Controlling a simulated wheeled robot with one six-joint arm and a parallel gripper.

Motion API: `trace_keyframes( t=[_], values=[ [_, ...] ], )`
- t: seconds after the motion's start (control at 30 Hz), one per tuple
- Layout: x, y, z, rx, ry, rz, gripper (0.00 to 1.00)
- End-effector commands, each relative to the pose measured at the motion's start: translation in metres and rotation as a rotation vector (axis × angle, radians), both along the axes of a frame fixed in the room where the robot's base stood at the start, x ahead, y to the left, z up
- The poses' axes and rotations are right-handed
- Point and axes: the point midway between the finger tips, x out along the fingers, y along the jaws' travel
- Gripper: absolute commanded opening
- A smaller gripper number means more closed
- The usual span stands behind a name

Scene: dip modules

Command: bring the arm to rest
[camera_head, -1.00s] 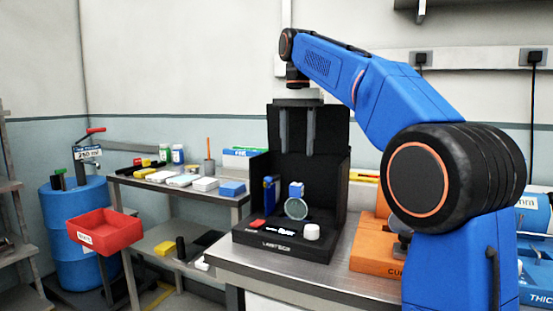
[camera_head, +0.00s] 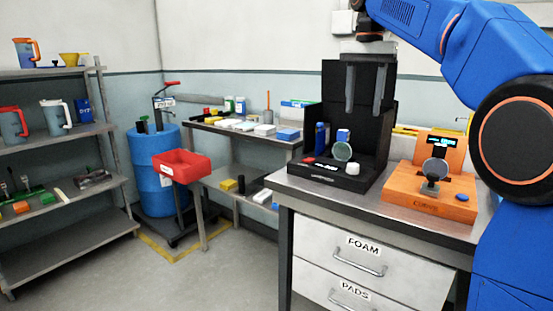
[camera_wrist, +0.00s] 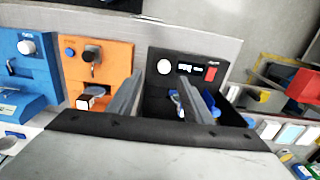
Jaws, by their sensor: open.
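My gripper (camera_head: 365,108) points down with its two fingers apart and nothing between them. In the head view it hangs in front of the tall back panel of the black station (camera_head: 352,178), above its base. The wrist view shows the two fingers of my gripper (camera_wrist: 160,78) spread apart over the black station (camera_wrist: 157,100). The station carries a round disc (camera_head: 342,152), a white knob (camera_head: 372,169) and a red button. My blue arm reaches in from the right side of the head view.
An orange station (camera_head: 428,205) stands right of the black one on the steel bench with FOAM (camera_head: 365,246) and PADS drawers. A blue station (camera_wrist: 22,70) shows in the wrist view. A red bin (camera_head: 182,167), blue drum (camera_head: 150,180) and shelf rack (camera_head: 70,240) stand left. Floor between is clear.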

Motion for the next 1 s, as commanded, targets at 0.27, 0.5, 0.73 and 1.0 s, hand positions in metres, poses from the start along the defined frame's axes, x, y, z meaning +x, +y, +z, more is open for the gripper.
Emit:
trace_keyframes(
  t=[0.27, 0.5, 0.73, 1.0],
  values=[
    [-0.018, -0.006, -0.009, 0.002, -0.023, 0.034, 0.46],
    [-0.042, -0.014, -0.025, 0.002, -0.056, 0.085, 0.46],
    [-0.087, -0.027, -0.059, -0.002, -0.112, 0.169, 0.46],
    [-0.149, -0.042, -0.121, -0.018, -0.189, 0.286, 0.46]
  ],
)
